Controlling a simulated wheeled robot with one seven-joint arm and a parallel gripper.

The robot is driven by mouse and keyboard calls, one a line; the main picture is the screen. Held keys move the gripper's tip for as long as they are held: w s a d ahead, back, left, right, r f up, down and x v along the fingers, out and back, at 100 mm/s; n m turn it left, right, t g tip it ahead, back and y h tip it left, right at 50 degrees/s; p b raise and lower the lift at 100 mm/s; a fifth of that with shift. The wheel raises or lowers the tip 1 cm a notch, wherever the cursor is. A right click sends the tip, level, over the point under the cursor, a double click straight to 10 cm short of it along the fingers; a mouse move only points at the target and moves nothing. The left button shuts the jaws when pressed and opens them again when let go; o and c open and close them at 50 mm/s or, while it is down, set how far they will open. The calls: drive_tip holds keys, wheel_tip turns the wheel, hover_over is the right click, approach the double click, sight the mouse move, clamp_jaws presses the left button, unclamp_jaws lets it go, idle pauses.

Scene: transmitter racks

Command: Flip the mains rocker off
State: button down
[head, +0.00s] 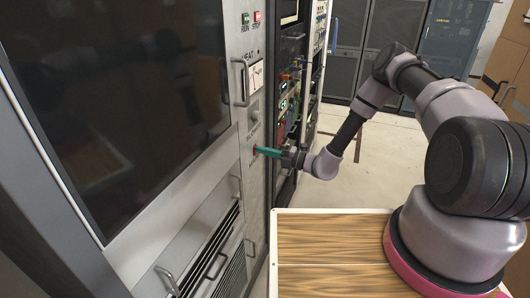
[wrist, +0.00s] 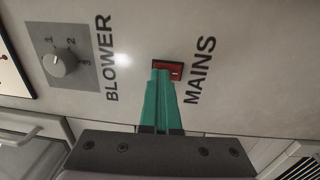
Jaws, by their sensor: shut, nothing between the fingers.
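The mains rocker (wrist: 176,71) is a small red switch in a dark frame on the grey panel, beside the word MAINS in the wrist view. My gripper (wrist: 162,72) has green fingers, shut together with nothing between them. Its fingertips are at the rocker and cover its left part; whether they press on it I cannot tell. In the head view my gripper (head: 256,150) reaches left to the panel front, and the rocker is mostly hidden behind its tips.
A blower knob (wrist: 60,64) with numbered positions sits left of the rocker in the wrist view. The head view shows RUN and STOP buttons (head: 251,18), a meter (head: 256,75) and handles (head: 240,83) on the panel. A wooden top (head: 330,245) lies below my arm.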

drive_tip(key=shift+w+a+r, duration=0.15)
drive_tip(key=shift+a+r, duration=0.35)
drive_tip(key=shift+r, duration=0.1)
drive_tip(key=shift+d, duration=0.4)
drive_tip(key=v, duration=1.4)
drive_tip(key=shift+r, duration=0.2)
drive_tip(key=shift+d, duration=0.15)
drive_tip(key=shift+r, duration=0.1)
